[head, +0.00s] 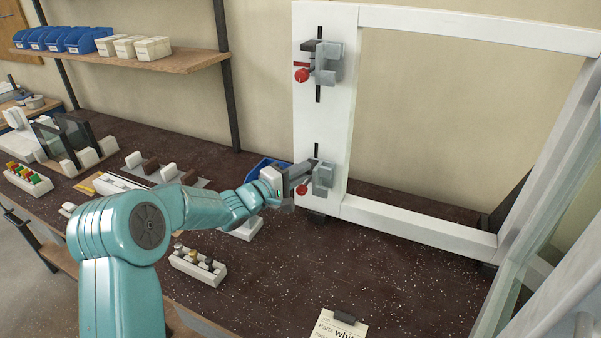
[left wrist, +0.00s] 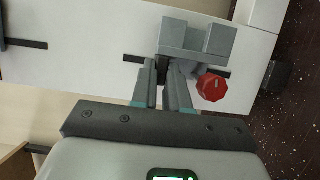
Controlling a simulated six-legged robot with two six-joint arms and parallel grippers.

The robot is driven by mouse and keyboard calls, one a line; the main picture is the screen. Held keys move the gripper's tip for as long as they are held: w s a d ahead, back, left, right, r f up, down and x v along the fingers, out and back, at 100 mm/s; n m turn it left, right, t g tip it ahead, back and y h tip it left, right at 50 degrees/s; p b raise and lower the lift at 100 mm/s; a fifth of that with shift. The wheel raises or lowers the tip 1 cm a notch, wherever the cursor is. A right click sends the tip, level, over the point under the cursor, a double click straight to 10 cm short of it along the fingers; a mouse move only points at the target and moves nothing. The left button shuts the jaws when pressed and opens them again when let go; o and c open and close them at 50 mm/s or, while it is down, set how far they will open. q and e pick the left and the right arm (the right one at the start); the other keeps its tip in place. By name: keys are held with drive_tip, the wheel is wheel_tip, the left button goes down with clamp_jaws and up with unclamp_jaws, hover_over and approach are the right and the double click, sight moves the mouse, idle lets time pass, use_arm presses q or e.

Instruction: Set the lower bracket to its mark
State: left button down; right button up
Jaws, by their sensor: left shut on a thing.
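The lower bracket (head: 323,181) is a grey U-shaped block on the white upright (head: 338,125) of a frame. It has a red knob (head: 302,189) at its lower left. The bracket also shows in the left wrist view (left wrist: 205,38), with the red knob (left wrist: 212,86) beside the fingers. My left gripper (head: 302,177) reaches it from the left. Its fingers (left wrist: 168,70) are shut on the bracket's near part. A dark slot shows above the bracket in the head view. I cannot make out a mark. My right gripper is not in view.
An upper bracket (head: 326,63) with its own red knob sits higher on the upright. A blue bin (head: 262,167) stands behind my left wrist. A white tray of small parts (head: 198,265) and a label card (head: 338,325) lie on the dark bench. The bench's middle front is clear.

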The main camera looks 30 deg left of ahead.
use_arm(q)
drive_tip(key=c, duration=1.1)
unclamp_jaws()
drive_tip(key=b+v, duration=0.2)
drive_tip(key=v, duration=1.4)
drive_tip(key=shift+s+a+f, duration=0.1)
drive_tip(key=shift+s+a, duration=0.05)
drive_tip(key=shift+s, duration=0.05)
